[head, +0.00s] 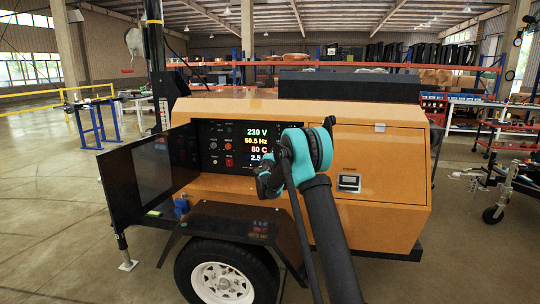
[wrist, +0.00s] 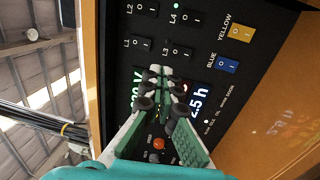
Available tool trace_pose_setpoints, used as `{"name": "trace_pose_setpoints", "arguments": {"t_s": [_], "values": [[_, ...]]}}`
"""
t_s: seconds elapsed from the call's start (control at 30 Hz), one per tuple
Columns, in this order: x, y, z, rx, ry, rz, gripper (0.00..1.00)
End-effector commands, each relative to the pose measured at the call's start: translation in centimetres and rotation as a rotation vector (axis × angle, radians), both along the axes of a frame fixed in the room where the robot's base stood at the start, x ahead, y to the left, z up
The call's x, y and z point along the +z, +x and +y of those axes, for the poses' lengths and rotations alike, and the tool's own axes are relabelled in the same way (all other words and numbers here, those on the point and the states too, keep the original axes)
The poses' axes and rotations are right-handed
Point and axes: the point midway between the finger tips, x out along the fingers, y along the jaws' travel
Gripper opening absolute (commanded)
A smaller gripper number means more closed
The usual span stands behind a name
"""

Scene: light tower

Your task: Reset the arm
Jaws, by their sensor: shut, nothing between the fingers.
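The orange light tower trailer (head: 375,185) stands in front of me with its black control panel (head: 213,157) exposed. Its lit display (head: 258,142) reads 230 V, 50.5 Hz, 80 C and a partly covered 2.5. My arm's teal wrist (head: 270,181) is in front of the panel's lower right; the fingers are hidden there. In the wrist view my gripper (wrist: 168,86) is shut and empty, pointing at the panel and covering part of the display. Beyond it show switches L1 to L4, a blue switch (wrist: 227,65), a yellow switch (wrist: 241,32) and an orange knob (wrist: 158,143).
The black panel door (head: 150,177) hangs open to the left. A fender (head: 235,221) and wheel (head: 222,283) jut out below the panel. A dark mast (head: 155,50) rises at the left. Blue trestles (head: 95,122) and open floor lie farther left; shelves stand behind.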

Motion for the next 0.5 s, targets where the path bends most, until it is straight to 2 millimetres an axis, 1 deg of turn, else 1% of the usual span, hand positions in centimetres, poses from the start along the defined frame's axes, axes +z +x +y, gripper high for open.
{"name": "trace_pose_setpoints", "arguments": {"t_s": [0.07,0.17,0.27,0.33,0.37,0.4,0.47,0.5], "values": [[0.5,-1.1,-1.2,-0.021,0.034,0.005,0.0],[1.1,-3.6,-3.8,-0.071,0.116,0.023,0.0],[1.5,-7.3,-7.1,-0.138,0.23,0.051,0.0],[1.4,-10.2,-9.2,-0.185,0.312,0.075,0.0],[1.3,-11.6,-10.1,-0.206,0.346,0.086,0.0],[1.1,-13.4,-11.2,-0.234,0.392,0.102,0.0],[0.5,-16.1,-12.7,-0.274,0.463,0.127,0.0],[0.1,-18.0,-13.5,-0.3,0.507,0.145,0.0]]}}
